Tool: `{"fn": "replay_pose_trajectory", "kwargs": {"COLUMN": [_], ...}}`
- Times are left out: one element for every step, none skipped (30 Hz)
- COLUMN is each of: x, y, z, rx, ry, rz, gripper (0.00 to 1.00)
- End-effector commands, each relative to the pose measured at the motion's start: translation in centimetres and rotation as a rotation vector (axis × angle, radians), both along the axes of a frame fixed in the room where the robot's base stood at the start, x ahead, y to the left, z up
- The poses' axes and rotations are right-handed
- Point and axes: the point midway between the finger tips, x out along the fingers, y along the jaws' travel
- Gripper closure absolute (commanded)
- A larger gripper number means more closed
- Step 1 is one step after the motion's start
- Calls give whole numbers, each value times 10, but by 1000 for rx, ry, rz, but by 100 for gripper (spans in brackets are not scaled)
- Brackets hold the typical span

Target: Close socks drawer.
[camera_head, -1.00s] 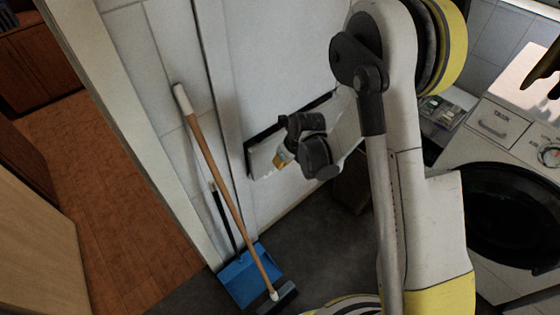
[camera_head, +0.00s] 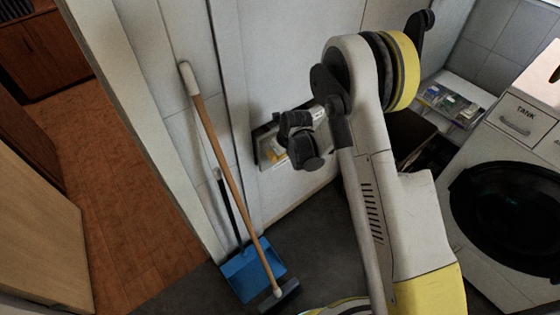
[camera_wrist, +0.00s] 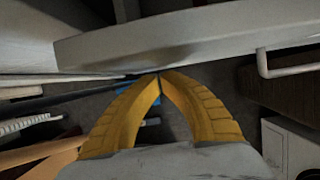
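My gripper (camera_wrist: 160,76) shows in the wrist view with its two yellow fingers meeting at the tips. It is shut, and nothing shows between the fingers. A pale grey slab (camera_wrist: 190,45) crosses the wrist view just beyond the fingertips; I cannot tell if it is part of the socks drawer or whether I touch it. In the head view my dark wrist is in front of a pale panel with a dark edge (camera_head: 258,150), low on the white wall. The fingers are hidden there. No drawer is clearly marked as the socks drawer.
A broom (camera_head: 222,160) and a blue dustpan (camera_head: 247,272) lean at the wall left of my arm. A washing machine (camera_head: 478,160) stands at the right. A pale tray with small packets (camera_head: 450,104) is behind my arm. Wooden floor (camera_head: 120,190) is clear at the left.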

Motion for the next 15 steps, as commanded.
{"fn": "replay_pose_trajectory", "kwargs": {"x": [0,0,0,0,0,0,0,0,1,2,4,8,11,15,19], "y": [0,0,0,0,0,0,0,0,1,2,3,6,9,11,15], "z": [0,0,0,0,0,0,0,0,0,0,0,-1,-1,-1,-1], "rx": [0,0,0,0,0,0,0,0,0,0,0,0,0,0,0], "ry": [0,0,0,0,0,0,0,0,0,0,0,0,0,0,-1], "rz": [0,0,0,0,0,0,0,0,0,1,1,1,2,2,3], "gripper": [100,100,100,100,100,100,100,100,100,100,100,100,100,100,100]}}
